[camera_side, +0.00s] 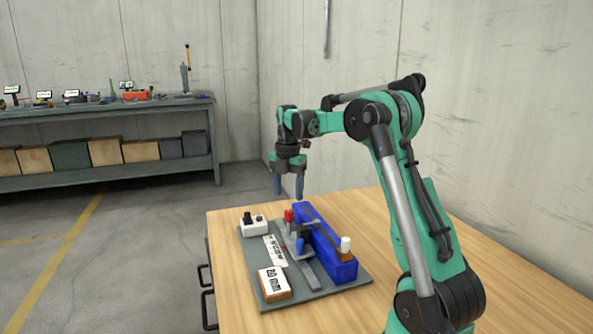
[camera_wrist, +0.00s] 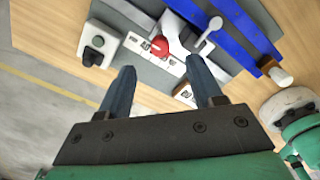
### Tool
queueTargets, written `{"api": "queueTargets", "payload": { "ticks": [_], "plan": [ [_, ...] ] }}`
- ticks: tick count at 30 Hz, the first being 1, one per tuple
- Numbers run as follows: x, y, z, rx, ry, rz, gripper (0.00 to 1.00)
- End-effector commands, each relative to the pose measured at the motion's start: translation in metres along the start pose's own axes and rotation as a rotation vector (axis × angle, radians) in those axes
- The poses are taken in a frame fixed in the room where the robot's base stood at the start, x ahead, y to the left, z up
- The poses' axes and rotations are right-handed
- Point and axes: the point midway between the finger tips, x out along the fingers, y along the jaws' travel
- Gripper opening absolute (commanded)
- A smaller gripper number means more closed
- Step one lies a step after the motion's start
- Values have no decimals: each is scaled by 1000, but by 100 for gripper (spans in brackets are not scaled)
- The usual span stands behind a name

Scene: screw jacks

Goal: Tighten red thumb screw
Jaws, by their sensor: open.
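The red thumb screw (camera_side: 288,215) stands near the far end of the blue block (camera_side: 327,245) on the grey base plate (camera_side: 315,292). In the wrist view the red screw (camera_wrist: 159,46) shows as a round red knob beyond the fingertips, a little left of the middle between them. My gripper (camera_side: 288,187) is open and empty, with its fingers pointing down above the far end of the plate. In the wrist view my gripper (camera_wrist: 162,76) has both blue-grey fingers spread wide. It is apart from the screw.
A white box with a black knob (camera_side: 253,224) sits at the plate's far left corner. A "20 mm" block (camera_side: 273,283) lies at the near left. The wooden table (camera_side: 385,225) is clear right of the plate.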

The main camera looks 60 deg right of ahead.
Motion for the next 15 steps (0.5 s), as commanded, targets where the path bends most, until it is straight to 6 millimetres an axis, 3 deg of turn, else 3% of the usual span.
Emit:
{"api": "queueTargets", "payload": {
  "ticks": [9,15],
  "plan": [
    [39,0,2,-14,2,-3,59],
    [55,0,1,-14,2,-2,59]
  ]
}}
